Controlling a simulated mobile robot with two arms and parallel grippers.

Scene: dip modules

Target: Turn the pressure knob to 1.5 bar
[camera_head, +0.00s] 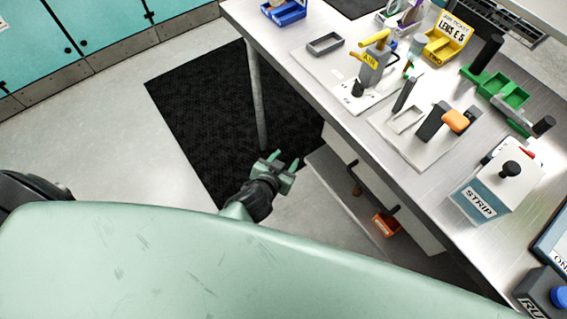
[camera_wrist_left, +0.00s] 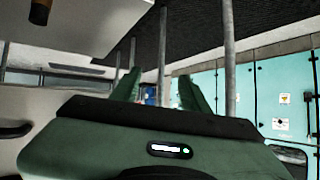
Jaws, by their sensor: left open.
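My left gripper (camera_head: 281,165) is open and empty, low beside the front of the workbench (camera_head: 405,190), below its top and apart from it. Its two fingers also show in the left wrist view (camera_wrist_left: 158,92), with nothing between them. No knob with a readable bar scale shows. A black round knob (camera_head: 511,168) stands on top of the white and blue box marked STRIP. A smaller black knob (camera_head: 358,89) sits by the yellow-handled device. I cannot tell which is the pressure knob. My right gripper is not in view.
The bench top holds a yellow bin (camera_head: 450,40), green trays (camera_head: 495,88), a blue bin (camera_head: 285,12) and an orange-topped fixture (camera_head: 456,121). A bench leg (camera_head: 256,95) and a lower shelf (camera_head: 345,205) are near my gripper. Teal cabinets (camera_head: 100,30) stand across open floor.

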